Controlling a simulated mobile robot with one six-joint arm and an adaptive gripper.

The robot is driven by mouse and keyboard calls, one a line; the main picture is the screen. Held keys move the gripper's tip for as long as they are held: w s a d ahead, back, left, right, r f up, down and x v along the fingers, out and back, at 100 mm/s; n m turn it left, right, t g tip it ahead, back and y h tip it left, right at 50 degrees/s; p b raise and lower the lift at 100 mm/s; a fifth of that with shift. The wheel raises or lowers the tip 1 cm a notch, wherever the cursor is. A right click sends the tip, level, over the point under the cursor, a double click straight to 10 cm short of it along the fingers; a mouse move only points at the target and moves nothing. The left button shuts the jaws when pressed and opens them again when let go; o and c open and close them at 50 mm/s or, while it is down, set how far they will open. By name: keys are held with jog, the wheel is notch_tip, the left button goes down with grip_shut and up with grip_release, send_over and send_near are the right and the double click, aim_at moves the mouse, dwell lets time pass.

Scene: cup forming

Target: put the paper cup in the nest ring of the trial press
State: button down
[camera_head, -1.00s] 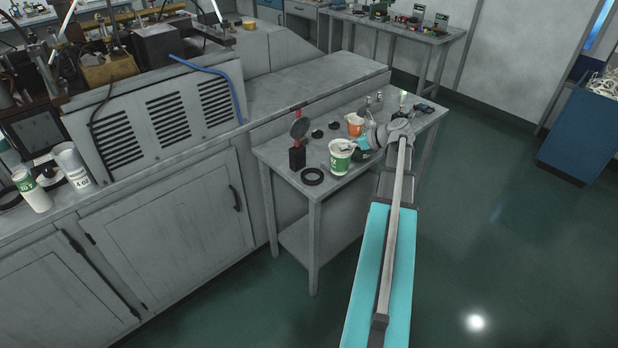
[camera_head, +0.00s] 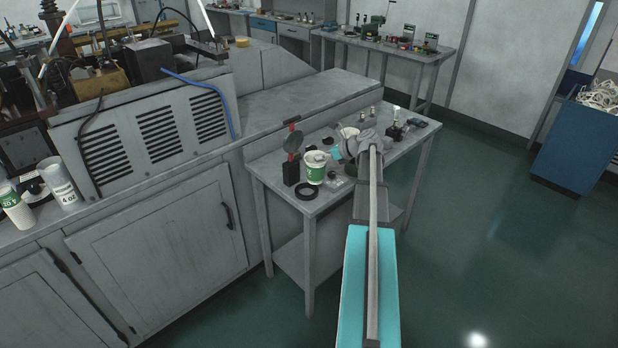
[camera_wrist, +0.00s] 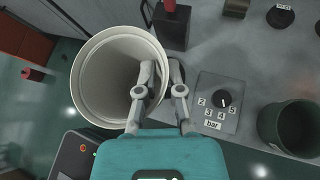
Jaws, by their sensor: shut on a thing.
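The paper cup (camera_head: 315,173), white with a green band, is in my gripper (camera_head: 336,154). In the wrist view the cup (camera_wrist: 92,80) shows its open white mouth. One finger of my gripper (camera_wrist: 163,72) is inside the rim and the other outside, shut on the wall. A black ring (camera_head: 305,193), apparently the nest ring, lies in front of the post. In the head view the cup's base is just above and right of it; I cannot tell the height gap.
A dial panel marked in bar (camera_wrist: 221,101) and a dark green pot (camera_wrist: 291,128) are right of my gripper in the wrist view. The side table (camera_head: 340,192) also carries small items towards the back. Two white cups, one of them (camera_head: 60,183), stand on the left counter.

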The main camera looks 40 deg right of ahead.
jog(key=w+f+b, duration=0.4)
jog(key=f, duration=0.1)
jog(key=shift+a, duration=0.1)
dwell(0.4)
jog(key=shift+w+f+b, duration=0.55)
jog(key=shift+f+b, duration=0.15)
jog(key=shift+b, duration=0.2)
jog(key=shift+s+f+b, duration=0.1)
jog(key=shift+f+b, duration=1.2)
jog(key=c, duration=0.8)
grip_release()
jog(key=shift+o, duration=0.2)
